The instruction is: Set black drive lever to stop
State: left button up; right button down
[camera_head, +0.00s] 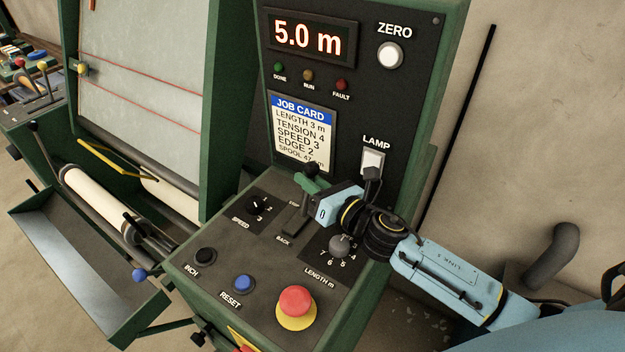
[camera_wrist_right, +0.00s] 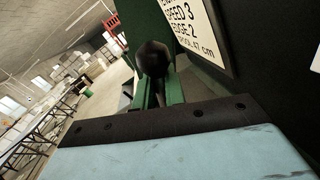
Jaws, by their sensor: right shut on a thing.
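The black drive lever (camera_head: 309,169) stands up from its slot on the sloping console, and its round knob shows just above my fingers. In the right wrist view the same black knob (camera_wrist_right: 152,58) sits between the green fingers. My right gripper (camera_head: 304,183) is shut on the lever below the knob. The slot plate (camera_head: 292,222) carries a STOP label beside its middle and a BACK label at its near end. The lever leans toward the far end of the slot, past the STOP label. My left gripper is not in view.
A speed knob (camera_head: 256,206) is left of the slot and a length knob (camera_head: 340,244) is right. An inch button (camera_head: 205,256), a blue reset button (camera_head: 242,283) and a red mushroom button (camera_head: 296,302) are nearer. The display (camera_head: 308,38) reads 5.0 m.

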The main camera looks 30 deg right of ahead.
jog(key=a+n, duration=0.1)
jog(key=s+a+n+b, duration=0.1)
jog(key=a+n, duration=0.1)
jog(key=shift+s+r+n+t+y, duration=0.3)
jog(key=shift+s+r+n+t, duration=0.1)
jog(key=c, duration=1.5)
grip_release()
jog(key=shift+s, duration=0.1)
jog(key=shift+s+d+f+b, duration=0.1)
jog(key=shift+s+f+b, duration=0.05)
jog(key=shift+s+b, duration=0.15)
jog(key=b+v, duration=0.4)
jog(key=v, duration=0.7)
jog(key=shift+s+d, duration=0.15)
jog(key=shift+s, duration=0.05)
jog(key=shift+s+d+b, duration=0.15)
jog(key=shift+s+b, duration=0.2)
jog(key=shift+s, duration=0.15)
